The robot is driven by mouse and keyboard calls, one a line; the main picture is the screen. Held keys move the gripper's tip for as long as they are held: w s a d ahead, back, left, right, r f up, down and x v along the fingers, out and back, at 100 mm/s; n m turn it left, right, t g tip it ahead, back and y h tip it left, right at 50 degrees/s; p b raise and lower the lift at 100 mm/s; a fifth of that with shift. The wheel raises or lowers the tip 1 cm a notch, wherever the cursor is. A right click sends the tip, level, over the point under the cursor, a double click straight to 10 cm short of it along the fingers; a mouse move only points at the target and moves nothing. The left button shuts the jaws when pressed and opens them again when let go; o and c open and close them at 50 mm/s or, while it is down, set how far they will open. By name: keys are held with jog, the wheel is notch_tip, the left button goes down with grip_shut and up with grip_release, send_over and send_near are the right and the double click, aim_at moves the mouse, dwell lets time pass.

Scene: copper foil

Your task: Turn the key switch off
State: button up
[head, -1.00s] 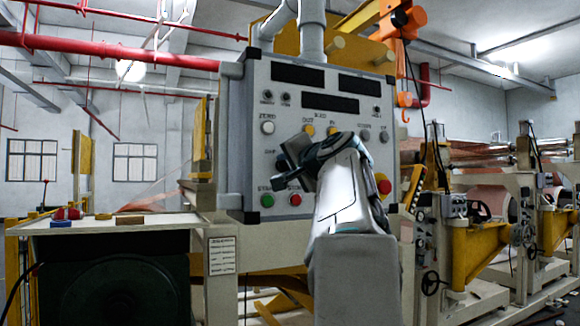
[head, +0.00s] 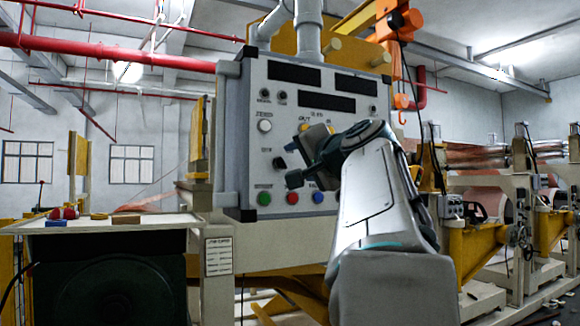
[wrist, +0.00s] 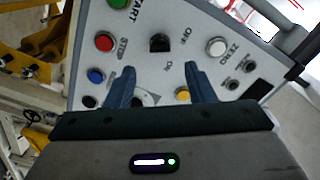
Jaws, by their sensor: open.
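The key switch (head: 280,163) is a small black knob on the grey control panel (head: 232,130), just left of my gripper in the head view. In the wrist view the black knob (wrist: 160,43) sits between the printed OFF and ON marks. My gripper (head: 299,157) is open, with two dark blue-grey fingers and nothing between them. In the wrist view the gripper (wrist: 159,70) has its fingertips on either side of the line to the knob, and the knob shows beyond them. I cannot tell the gap to the panel, nor exactly which way the knob points.
Green (head: 264,198), red (head: 292,198) and blue (head: 317,197) buttons lie below the switch. A white ZERO button (wrist: 216,46) and a yellow button (wrist: 182,94) are close to the fingers. A bench (head: 120,222) stands left. Rolling machinery (head: 470,240) stands right.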

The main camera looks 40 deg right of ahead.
jog(key=v, duration=0.6)
jog(key=shift+s, duration=0.3)
